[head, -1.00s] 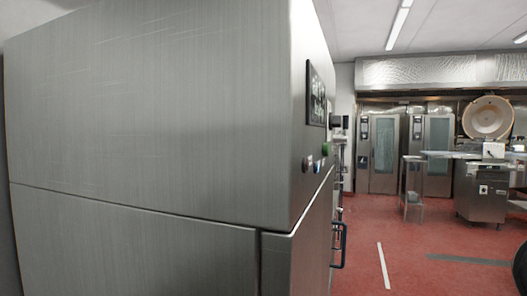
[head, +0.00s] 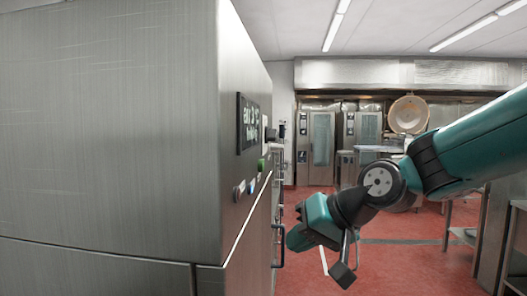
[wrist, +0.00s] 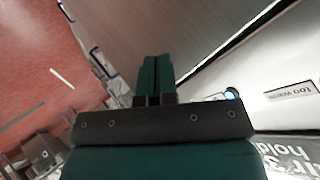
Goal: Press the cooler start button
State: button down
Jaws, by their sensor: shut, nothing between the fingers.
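The cooler is a large brushed-steel cabinet (head: 110,120) filling the left of the head view. Its narrow front carries a dark display (head: 247,122). Below the display are a green button (head: 261,164), a blue button (head: 251,186) and a pale button (head: 240,192). No legible label tells which one is start. My gripper (head: 292,239) is in front of the cooler, lower and to the right of the buttons, apart from them. In the wrist view, my gripper (wrist: 155,65) has its teal fingers together and empty. A lit bluish button (wrist: 231,94) shows beside it.
A dark door handle (head: 278,245) sticks out from the cooler front, close to my gripper. Steel tables (head: 463,235) stand at the right. Ovens (head: 317,140) and a tilted round kettle lid (head: 408,115) are at the back. Red floor (head: 400,265) lies open between.

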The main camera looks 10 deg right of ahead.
aim_at(261, 166)
jog(key=w+d+r+m+t+p, duration=0.1)
jog(key=w+d+r+m+t, duration=0.2)
jog(key=w+d+r, duration=0.2)
jog(key=w+d+r+m+t+p, duration=0.2)
jog(key=w+d+r, duration=0.3)
jog(key=w, duration=0.5)
jog(key=shift+r+m+t, duration=0.35)
jog(key=shift+m+t, duration=0.35)
jog(key=shift+t, duration=0.1)
jog(key=shift+a, duration=0.2)
jog(key=w+a+p, duration=0.2)
jog(key=a+p, duration=0.1)
jog(key=a, duration=0.5)
jog(key=shift+w, duration=0.25)
jog(key=shift+a, duration=0.2)
jog(key=shift+w+a, duration=0.15)
jog(key=shift+a, duration=0.15)
